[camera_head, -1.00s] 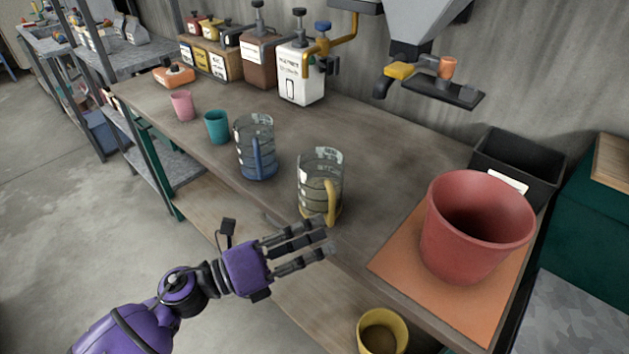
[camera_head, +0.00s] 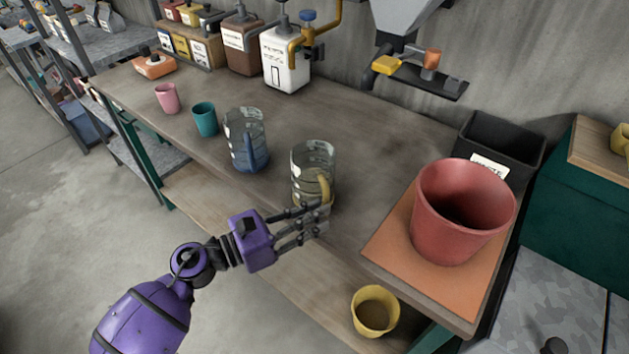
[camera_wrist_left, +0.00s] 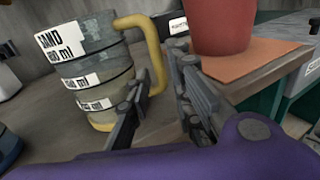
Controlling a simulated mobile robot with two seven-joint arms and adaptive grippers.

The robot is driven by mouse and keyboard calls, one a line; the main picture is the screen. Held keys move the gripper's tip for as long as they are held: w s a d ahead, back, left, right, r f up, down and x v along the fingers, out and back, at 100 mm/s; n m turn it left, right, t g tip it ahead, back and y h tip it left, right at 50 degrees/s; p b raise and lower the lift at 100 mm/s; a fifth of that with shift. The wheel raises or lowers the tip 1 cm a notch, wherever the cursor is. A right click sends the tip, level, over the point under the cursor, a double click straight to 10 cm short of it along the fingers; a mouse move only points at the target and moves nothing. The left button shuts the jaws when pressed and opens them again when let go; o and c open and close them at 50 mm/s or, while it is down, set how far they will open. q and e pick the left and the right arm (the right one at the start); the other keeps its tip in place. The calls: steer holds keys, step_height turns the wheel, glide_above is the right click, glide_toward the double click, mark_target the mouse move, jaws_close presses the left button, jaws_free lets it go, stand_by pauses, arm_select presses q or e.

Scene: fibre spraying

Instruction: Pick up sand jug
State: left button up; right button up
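The sand jug (camera_head: 312,166) is clear with a yellow handle and stands upright on the workbench near its front edge. In the left wrist view the jug (camera_wrist_left: 88,66) shows a SAND label, with its handle curving toward my fingers. My left gripper (camera_head: 318,218) is at the handle side of the jug. In the left wrist view the left gripper (camera_wrist_left: 158,100) has its fingers apart, with the lower handle between or just beyond them. I cannot tell whether they touch it. My right gripper is not in view.
A blue-handled jug (camera_head: 246,140) stands left of the sand jug, with teal (camera_head: 205,119) and pink cups beyond. A red pot (camera_head: 462,212) sits on an orange mat (camera_head: 396,247) to the right. A yellow pot (camera_head: 375,311) is below the bench's front edge.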

mark_target(325, 218)
arm_select(q)
steer(key=x, duration=0.2)
steer(key=shift+w+d+r, duration=0.15)
steer(key=shift+d, duration=0.1)
steer(key=shift+w+d+p, duration=0.15)
steer(key=shift+d+p, duration=0.15)
steer(key=shift+f, duration=0.2)
steer(key=shift+c, duration=0.3)
jaws_close()
steer(key=shift+r, duration=0.15)
